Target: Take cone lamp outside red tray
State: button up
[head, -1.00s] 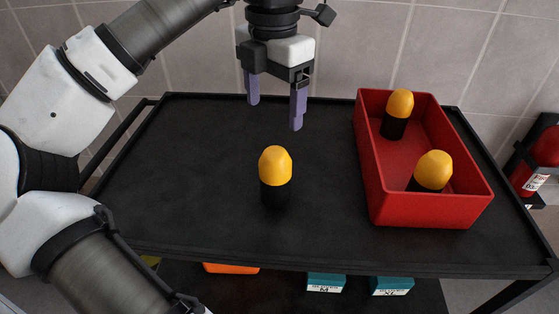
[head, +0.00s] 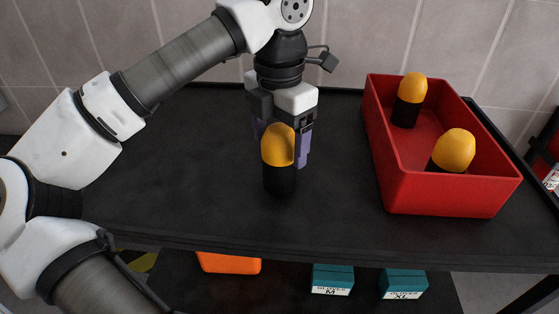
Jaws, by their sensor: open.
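A cone lamp (head: 279,160) with a yellow top and black base stands upright on the black table, outside and left of the red tray (head: 440,195). Two more lamps stand inside the tray, a far one (head: 411,99) and a near one (head: 453,152), whose base is partly hidden by the tray wall. My gripper (head: 283,150) is open and low at the lamp outside the tray. Its purple fingers show on either side of and behind the yellow top. I cannot tell whether they touch it.
The black table (head: 170,190) is clear left of the lamp. A tiled wall (head: 400,35) rises behind it. Below the table are an orange item (head: 229,263) and two teal glove boxes (head: 332,279) (head: 404,283). A red object (head: 552,150) is at the right edge.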

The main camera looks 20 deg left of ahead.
jog(key=shift+c, duration=0.5)
jog(key=c, duration=1)
